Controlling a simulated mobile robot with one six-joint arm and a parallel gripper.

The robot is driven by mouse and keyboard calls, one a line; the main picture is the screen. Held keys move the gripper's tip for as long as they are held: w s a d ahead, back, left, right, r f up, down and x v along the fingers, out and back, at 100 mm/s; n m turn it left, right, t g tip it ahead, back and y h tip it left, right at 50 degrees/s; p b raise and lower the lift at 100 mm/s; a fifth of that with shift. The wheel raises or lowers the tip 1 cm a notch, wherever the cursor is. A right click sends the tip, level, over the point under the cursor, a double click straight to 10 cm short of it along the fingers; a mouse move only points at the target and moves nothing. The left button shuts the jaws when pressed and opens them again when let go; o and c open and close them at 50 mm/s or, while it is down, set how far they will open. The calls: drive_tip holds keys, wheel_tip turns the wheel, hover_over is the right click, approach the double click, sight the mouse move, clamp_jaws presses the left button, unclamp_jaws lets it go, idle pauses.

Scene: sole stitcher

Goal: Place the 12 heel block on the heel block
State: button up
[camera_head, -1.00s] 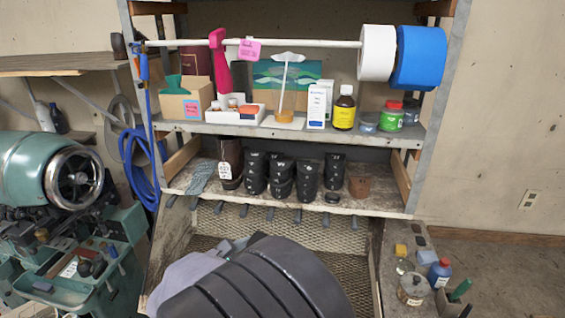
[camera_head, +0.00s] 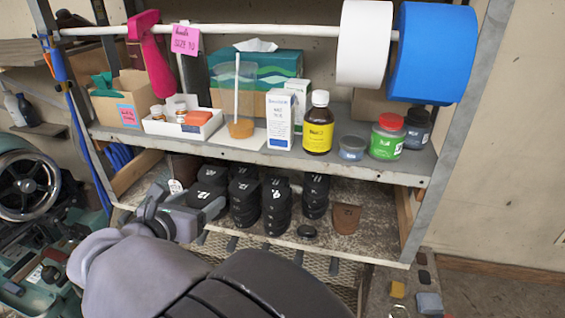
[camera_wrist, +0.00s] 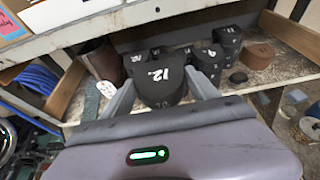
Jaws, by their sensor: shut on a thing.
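My gripper (camera_head: 188,212) reaches the lower shelf at its left part. In the wrist view its two fingers (camera_wrist: 160,92) are shut on the sides of a black heel block marked 12 (camera_wrist: 158,74). In the head view the fingers and arm partly hide this block (camera_head: 203,194). Beneath its front, in the wrist view, part of another label shows; I cannot tell whether the block rests on something or hangs free. Stacks of black numbered heel blocks stand to the right, including one marked 9 (camera_head: 277,192) and another farther right (camera_head: 315,188).
The upper shelf (camera_head: 270,157), with bottles and boxes, overhangs the stacks. A brown cylinder (camera_wrist: 101,62) with a white tag stands left of my gripper.

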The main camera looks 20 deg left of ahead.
drive_tip(key=p, duration=0.2)
hover_over(241, 189)
drive_tip(key=shift+s+f, duration=0.2)
drive_tip(key=shift+f, duration=0.4)
drive_tip(key=f, duration=0.3)
drive_tip(key=shift+w+f+p, duration=0.25)
drive_tip(key=shift+f+p, duration=0.1)
drive_tip(key=shift+s+f, duration=0.1)
drive_tip(key=shift+s, duration=0.05)
drive_tip(key=o, duration=0.8)
